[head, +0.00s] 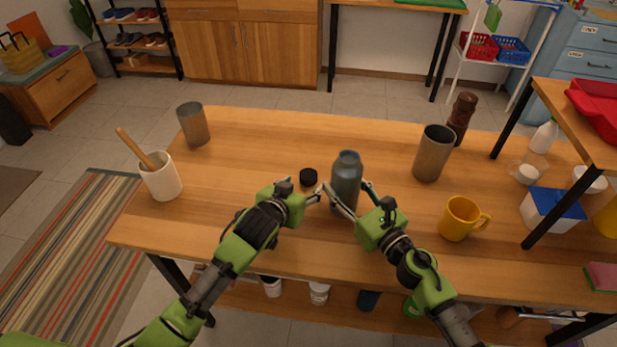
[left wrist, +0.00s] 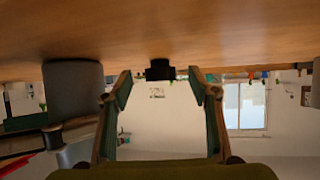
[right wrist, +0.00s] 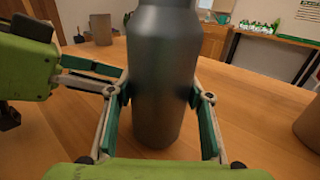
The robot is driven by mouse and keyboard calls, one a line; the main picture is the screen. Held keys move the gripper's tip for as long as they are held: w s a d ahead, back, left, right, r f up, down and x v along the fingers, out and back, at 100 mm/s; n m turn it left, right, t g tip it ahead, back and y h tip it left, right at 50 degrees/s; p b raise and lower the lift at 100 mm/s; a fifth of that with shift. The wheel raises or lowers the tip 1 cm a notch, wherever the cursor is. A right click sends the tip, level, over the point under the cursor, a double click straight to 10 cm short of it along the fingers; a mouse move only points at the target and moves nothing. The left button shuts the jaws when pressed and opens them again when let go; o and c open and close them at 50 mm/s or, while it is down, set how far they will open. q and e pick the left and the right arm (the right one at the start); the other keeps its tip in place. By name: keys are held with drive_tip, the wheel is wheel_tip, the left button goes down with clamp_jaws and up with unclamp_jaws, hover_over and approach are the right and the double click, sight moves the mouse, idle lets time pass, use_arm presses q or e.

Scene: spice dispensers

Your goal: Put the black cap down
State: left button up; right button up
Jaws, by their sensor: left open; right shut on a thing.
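The black cap (head: 308,177) lies on the wooden table, left of a dark blue-grey bottle (head: 346,182). My left gripper (head: 304,189) is open close to the cap on its near side. In the left wrist view the cap (left wrist: 160,70) shows beyond and between the open fingertips (left wrist: 160,78), with nothing between the fingers; that view is upside down. My right gripper (head: 347,192) is shut on the bottle's body, which stands upright without a cap on its neck. In the right wrist view the bottle (right wrist: 163,75) fills the space between both fingers.
A white mortar with a pestle (head: 162,181) and a grey cup (head: 194,125) stand at the left. A taller grey cup (head: 432,155), a yellow mug (head: 459,219) and a brown mill (head: 462,115) stand at the right. The table's back middle is clear.

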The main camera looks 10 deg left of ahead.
sight(308, 174)
use_arm(q)
drive_tip(key=w, duration=0.2)
drive_tip(key=w+d, duration=0.1)
drive_tip(key=w, duration=0.1)
drive_tip(key=shift+w, duration=0.35)
drive_tip(key=shift+w+f, duration=0.3)
drive_tip(key=shift+w, duration=0.05)
drive_tip(key=c, duration=0.9)
wheel_tip(308, 174, up, 10)
